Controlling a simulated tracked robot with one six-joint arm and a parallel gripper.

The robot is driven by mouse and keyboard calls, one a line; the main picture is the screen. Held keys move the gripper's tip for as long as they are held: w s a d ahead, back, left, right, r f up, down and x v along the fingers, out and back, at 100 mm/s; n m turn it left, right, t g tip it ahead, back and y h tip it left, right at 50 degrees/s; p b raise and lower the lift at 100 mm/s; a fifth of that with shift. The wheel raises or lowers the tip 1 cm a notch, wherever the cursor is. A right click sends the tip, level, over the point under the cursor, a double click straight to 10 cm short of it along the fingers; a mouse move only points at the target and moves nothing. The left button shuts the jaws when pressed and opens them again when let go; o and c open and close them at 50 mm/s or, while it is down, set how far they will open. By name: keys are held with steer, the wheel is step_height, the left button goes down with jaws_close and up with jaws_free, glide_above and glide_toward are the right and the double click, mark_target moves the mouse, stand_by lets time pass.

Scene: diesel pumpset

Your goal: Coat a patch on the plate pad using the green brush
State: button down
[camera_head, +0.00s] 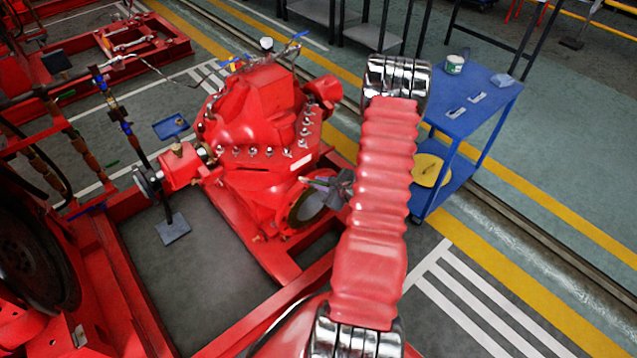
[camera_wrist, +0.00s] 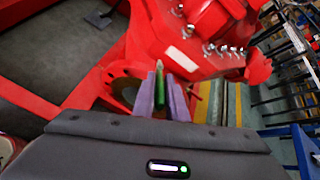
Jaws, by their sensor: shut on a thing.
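In the wrist view my gripper (camera_wrist: 160,92) has its two purple fingers shut on the green brush (camera_wrist: 161,85). The brush points away from me, with its pale tip (camera_wrist: 158,63) up towards the red casing (camera_wrist: 195,35). In the head view my gripper (camera_head: 338,188) is small and dark, beside the round flange (camera_head: 308,206) low on the red pump. I cannot tell for sure which surface is the plate pad. A pale label plate (camera_head: 301,163) shows on the casing, also in the wrist view (camera_wrist: 182,59). Contact cannot be told.
A blue cart (camera_head: 465,95) with a white-green tub (camera_head: 454,64) and small items stands at the right, a yellow disc (camera_head: 428,170) on its lower shelf. Red frame rails surround the pump. A stand with a grey foot (camera_head: 172,229) is at the left. Striped floor at lower right is clear.

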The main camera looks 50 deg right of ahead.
steer(key=shift+s+a, duration=0.15)
steer(key=shift+s, duration=1.35)
